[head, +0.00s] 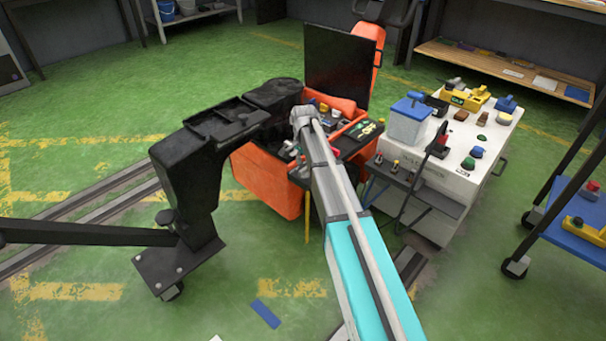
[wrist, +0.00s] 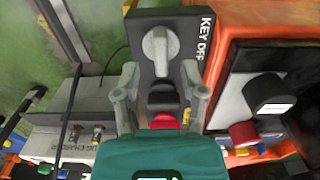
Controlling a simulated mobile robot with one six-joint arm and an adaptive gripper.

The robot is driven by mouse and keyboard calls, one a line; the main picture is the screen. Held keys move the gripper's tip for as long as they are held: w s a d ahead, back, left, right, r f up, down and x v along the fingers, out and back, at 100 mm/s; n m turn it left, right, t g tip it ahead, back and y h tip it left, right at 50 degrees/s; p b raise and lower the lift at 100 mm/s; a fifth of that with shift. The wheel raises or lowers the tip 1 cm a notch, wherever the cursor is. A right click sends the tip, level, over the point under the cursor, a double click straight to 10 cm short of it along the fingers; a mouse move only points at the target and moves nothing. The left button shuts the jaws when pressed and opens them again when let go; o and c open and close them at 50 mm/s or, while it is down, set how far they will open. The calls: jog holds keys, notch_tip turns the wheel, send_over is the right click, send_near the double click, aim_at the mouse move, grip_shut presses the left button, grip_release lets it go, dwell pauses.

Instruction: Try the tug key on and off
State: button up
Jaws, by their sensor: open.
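The tug key (wrist: 160,45) is a light grey knob on a dark panel (wrist: 187,20) marked "KEY OFF" in the wrist view. The knob's bar lies along the picture's vertical. My gripper (wrist: 160,72) is open, with one finger on each side of the picture just below the knob and nothing gripped. Whether a finger touches the panel is unclear. A black part and a red part show between the fingers, nearer the wrist.
Beside the tug stands a white cabinet (head: 432,208) with coloured knobs on top and a blue-lidded tub (head: 407,122). A black screen (head: 338,68) rises behind the tug. A blue cart (head: 580,228) stands at the right. Green floor in front is mostly clear.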

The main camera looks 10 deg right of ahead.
aim_at(304, 171)
jog(key=shift+f+b, duration=1.1)
jog(key=shift+f, duration=0.3)
